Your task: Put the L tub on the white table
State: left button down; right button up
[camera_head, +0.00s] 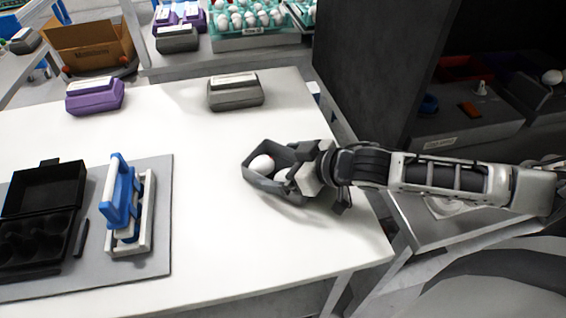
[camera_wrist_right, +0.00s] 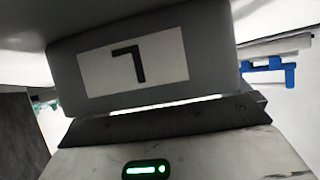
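The L tub (camera_head: 262,184) is a small dark grey open tub with white eggs in it, at the right part of the white table (camera_head: 215,225). In the right wrist view its grey wall (camera_wrist_right: 215,65) fills the upper middle, with a white label bearing a black L turned upside down. My right gripper (camera_head: 297,180) is at the tub's right side and appears shut on its wall; the fingertips are largely hidden. The tub looks slightly tilted, and I cannot tell whether it touches the table. My left gripper is not in view.
A grey carton (camera_head: 235,92) and a purple carton (camera_head: 95,97) stand at the table's back. A grey mat (camera_head: 160,255) at left holds a black open egg box (camera_head: 45,205) and a blue-handled tool (camera_head: 122,195). Dark shelving (camera_head: 365,60) stands at right. The table's middle is clear.

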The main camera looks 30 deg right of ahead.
jog(key=v, duration=0.7)
jog(key=shift+p, duration=0.4)
jog(key=shift+p+v, duration=1.1)
jog(key=shift+v, duration=0.8)
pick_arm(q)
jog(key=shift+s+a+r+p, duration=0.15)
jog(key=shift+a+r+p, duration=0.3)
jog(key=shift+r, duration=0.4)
pick_arm(e)
jog(key=shift+s+d+r, duration=0.35)
jog(key=shift+s, duration=0.15)
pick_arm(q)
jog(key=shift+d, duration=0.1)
